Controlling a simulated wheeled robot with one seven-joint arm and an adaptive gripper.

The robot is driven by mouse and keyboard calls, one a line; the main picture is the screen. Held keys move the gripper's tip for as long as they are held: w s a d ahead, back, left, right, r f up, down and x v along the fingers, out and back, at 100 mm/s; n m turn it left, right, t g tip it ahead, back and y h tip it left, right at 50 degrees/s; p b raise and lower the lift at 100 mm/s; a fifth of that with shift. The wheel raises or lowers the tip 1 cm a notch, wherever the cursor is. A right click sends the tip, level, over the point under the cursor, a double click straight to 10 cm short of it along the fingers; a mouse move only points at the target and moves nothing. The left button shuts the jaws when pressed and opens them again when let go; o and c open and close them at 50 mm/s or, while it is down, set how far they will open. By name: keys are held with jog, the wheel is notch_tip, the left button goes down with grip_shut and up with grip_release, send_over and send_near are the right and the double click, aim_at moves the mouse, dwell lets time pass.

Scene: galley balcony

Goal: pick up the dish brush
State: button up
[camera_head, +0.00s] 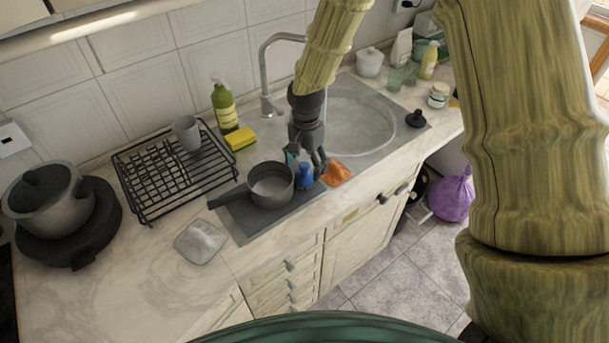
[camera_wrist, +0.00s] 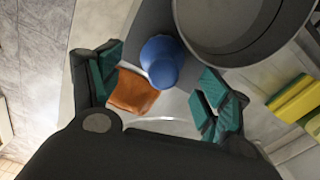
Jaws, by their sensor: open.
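A small blue rounded object with a knob, probably the dish brush (camera_head: 305,177), stands on the dark mat beside the saucepan. No bristles show. My gripper (camera_head: 305,161) is directly over it, pointing down, and partly hides it in the head view. In the wrist view the blue brush (camera_wrist: 162,58) lies between the spread teal fingertips of my gripper (camera_wrist: 158,83), with gaps on both sides. My gripper is open and empty.
A grey saucepan (camera_head: 271,187) is close on the left of the brush. An orange cloth (camera_head: 336,173) lies on the right, by the sink (camera_head: 362,118). A yellow sponge (camera_head: 240,139), green bottle (camera_head: 224,106) and black dish rack (camera_head: 157,184) are further left.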

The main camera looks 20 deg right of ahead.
aim_at(305, 172)
jog(key=shift+w+a+f+p, duration=0.1)
jog(key=shift+f+p, duration=0.8)
jog(key=shift+f, duration=1.25)
jog(key=shift+c, duration=0.4)
jog(key=c, duration=1.1)
